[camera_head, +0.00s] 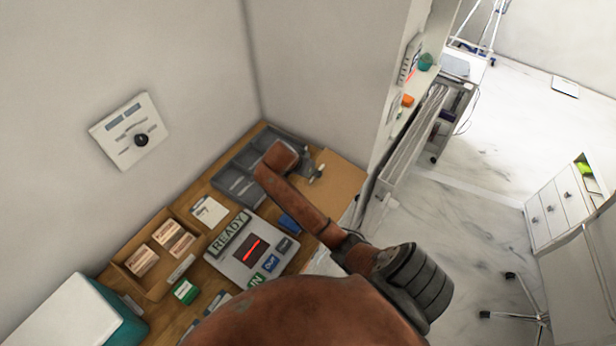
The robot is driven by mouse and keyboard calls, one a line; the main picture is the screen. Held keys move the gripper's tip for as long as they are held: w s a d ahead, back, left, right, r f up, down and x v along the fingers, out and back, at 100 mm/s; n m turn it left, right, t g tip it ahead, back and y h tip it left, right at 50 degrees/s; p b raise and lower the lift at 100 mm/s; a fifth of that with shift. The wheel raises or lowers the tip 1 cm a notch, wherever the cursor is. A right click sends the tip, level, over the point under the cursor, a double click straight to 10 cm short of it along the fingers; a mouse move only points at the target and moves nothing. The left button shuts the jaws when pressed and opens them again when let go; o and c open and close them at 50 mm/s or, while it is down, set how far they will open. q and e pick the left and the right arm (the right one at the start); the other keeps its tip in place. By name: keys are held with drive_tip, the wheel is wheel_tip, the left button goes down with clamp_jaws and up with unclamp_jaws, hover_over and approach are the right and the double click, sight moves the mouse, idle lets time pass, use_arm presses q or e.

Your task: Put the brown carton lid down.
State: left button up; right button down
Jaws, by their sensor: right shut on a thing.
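The brown carton lid (343,182) is a flat tan panel at the right end of the wooden counter, by the wall's corner. My right gripper (316,174) is at the lid's left edge and shut on it. My copper-coloured right arm reaches up to it from the bottom of the picture and hides part of the counter. I cannot tell whether the lid touches the counter or is held just above it. An open brown carton (122,276) with several small boxes inside stands at the left of the counter. My left gripper is not in view.
A grey divided tray (236,182) lies against the back wall, left of the lid. A panel marked READY (238,262), a white card (209,211), a green box (185,291) and a blue item (289,223) crowd the counter (206,186). A white-and-teal box (75,318) stands front left.

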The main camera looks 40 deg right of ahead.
drive_tip(key=w+d+f, duration=0.1)
drive_tip(key=w+d+f+p, duration=0.1)
drive_tip(key=shift+w+f, duration=0.15)
drive_tip(key=shift+w, duration=0.15)
drive_tip(key=w+f, duration=0.1)
drive_tip(key=w+d+f, duration=0.1)
drive_tip(key=shift+f, duration=0.35)
drive_tip(key=shift+w+d+f, duration=0.15)
drive_tip(key=shift+w+f, duration=0.3)
drive_tip(key=shift+f, duration=0.15)
drive_tip(key=shift+w+d+f, duration=0.15)
drive_tip(key=shift+f, duration=0.1)
wheel_tip(320, 180, down, 2)
drive_tip(key=shift+f+p, duration=0.1)
drive_tip(key=shift+p, duration=0.45)
drive_tip(key=shift+f, duration=0.4)
drive_tip(key=c, duration=2.6)
unclamp_jaws()
drive_tip(key=o, duration=0.5)
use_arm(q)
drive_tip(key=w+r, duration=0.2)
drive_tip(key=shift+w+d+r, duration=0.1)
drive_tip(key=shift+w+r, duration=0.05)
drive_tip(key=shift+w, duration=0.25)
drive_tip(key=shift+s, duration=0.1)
